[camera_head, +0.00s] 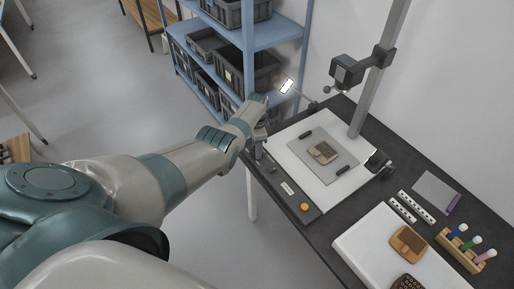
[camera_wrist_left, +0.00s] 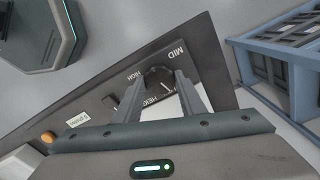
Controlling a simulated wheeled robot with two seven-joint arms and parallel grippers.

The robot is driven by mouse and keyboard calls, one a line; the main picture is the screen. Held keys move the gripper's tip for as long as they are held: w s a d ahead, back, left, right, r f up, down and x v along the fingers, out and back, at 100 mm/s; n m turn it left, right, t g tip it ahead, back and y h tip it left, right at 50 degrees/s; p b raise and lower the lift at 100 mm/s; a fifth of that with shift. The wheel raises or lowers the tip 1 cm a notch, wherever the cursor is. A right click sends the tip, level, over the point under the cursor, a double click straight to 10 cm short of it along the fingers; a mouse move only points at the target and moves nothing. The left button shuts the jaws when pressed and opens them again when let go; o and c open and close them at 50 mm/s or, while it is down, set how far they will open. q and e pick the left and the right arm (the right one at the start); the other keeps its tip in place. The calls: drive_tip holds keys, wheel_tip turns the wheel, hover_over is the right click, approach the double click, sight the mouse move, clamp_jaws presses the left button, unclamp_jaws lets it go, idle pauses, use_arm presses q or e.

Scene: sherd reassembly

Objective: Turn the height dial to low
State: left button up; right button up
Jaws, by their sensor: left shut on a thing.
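The dark round height dial (camera_wrist_left: 159,74) sits on the dark control panel (camera_wrist_left: 205,60), between the words HIGH and MID in the left wrist view. Part of the word HEIGHT shows below it, and no LOW label is visible. My left gripper (camera_wrist_left: 161,80) has a finger on each side of the dial and is shut on it. In the head view my left gripper (camera_head: 260,136) is at the panel's far left end, and my wrist hides the dial. I cannot clearly read the dial's pointer. My right gripper is not in view.
An orange button (camera_head: 304,207) and a small switch lie along the panel. A white board with a grey plate and brown sherd (camera_head: 324,152) is beside it.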

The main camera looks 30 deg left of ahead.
use_arm(q)
drive_tip(key=shift+m, duration=1.7)
drive_tip(key=shift+r, duration=0.1)
drive_tip(key=o, duration=1)
drive_tip(key=shift+o, duration=0.2)
